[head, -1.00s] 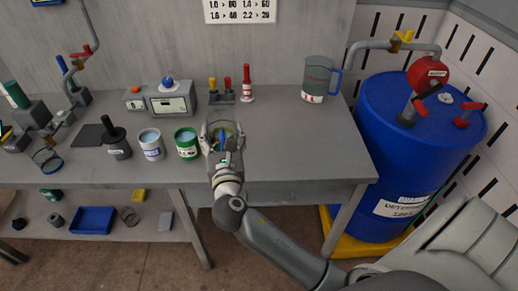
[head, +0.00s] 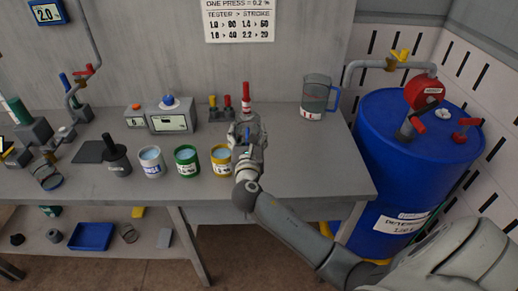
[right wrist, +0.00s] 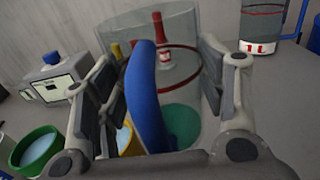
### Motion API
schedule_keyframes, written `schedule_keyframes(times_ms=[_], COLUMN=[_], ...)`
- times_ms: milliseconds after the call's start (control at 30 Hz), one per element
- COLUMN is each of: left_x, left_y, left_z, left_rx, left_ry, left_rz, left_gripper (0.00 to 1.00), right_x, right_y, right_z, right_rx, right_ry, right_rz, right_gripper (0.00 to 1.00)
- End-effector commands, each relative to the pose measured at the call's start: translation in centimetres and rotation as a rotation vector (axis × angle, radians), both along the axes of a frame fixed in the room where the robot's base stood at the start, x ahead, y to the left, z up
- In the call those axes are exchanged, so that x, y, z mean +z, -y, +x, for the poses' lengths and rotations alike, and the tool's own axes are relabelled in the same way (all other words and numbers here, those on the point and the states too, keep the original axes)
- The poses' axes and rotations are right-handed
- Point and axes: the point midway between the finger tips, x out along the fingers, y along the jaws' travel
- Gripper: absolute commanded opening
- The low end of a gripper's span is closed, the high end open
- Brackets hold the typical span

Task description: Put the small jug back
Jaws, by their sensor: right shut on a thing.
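My right gripper (head: 247,130) is over the bench, right of the yellow cup (head: 221,160) and in front of the red bottle (head: 246,98). In the right wrist view its fingers (right wrist: 150,105) are shut on the blue handle (right wrist: 148,95) of the small clear jug (right wrist: 185,80). The jug has a red ring line and stands roughly upright. In the head view my gripper hides most of it. I cannot tell whether its base touches the bench. My left gripper is not in view.
A larger 1L jug (head: 317,97) stands at the back right. White-blue (head: 151,162) and green (head: 187,161) cups stand left of the yellow one. A grey display box (head: 172,117) is behind them. A blue drum (head: 405,160) is right of the bench. The bench's right part is clear.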

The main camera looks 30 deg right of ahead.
Motion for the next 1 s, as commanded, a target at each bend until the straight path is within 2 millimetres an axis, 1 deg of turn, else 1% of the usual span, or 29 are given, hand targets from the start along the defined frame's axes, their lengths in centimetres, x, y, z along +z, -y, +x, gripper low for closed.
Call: schedule_keyframes(times_ms=[33, 100, 333, 400, 500, 600, 1000], left_x=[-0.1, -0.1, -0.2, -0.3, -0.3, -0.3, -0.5], left_y=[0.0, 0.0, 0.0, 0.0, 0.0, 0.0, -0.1], left_z=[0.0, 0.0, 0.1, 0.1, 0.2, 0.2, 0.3], left_rx=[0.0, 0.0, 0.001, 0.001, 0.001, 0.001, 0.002], left_ry=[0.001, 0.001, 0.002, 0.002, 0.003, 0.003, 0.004], left_rz=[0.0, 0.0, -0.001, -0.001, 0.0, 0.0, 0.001], left_gripper=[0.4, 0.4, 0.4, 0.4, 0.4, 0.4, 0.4], right_x=[-1.2, -2.1, -3.7, -4.5, -6.1, -7.1, -7.7], right_y=[0.8, 1.6, 2.9, 3.5, 3.4, 3.4, 3.4], right_z=[-0.2, -0.3, -0.6, -0.7, -0.7, -0.7, -0.7], right_rx=[-0.002, -0.001, 0.0, -0.001, 0.0, 0.0, 0.0], right_ry=[-0.005, -0.002, -0.001, -0.003, -0.004, -0.001, 0.0], right_rz=[-0.004, -0.002, -0.001, -0.003, -0.001, 0.0, 0.0], right_gripper=[0.26, 0.26, 0.26, 0.26, 0.26, 0.26, 0.26])
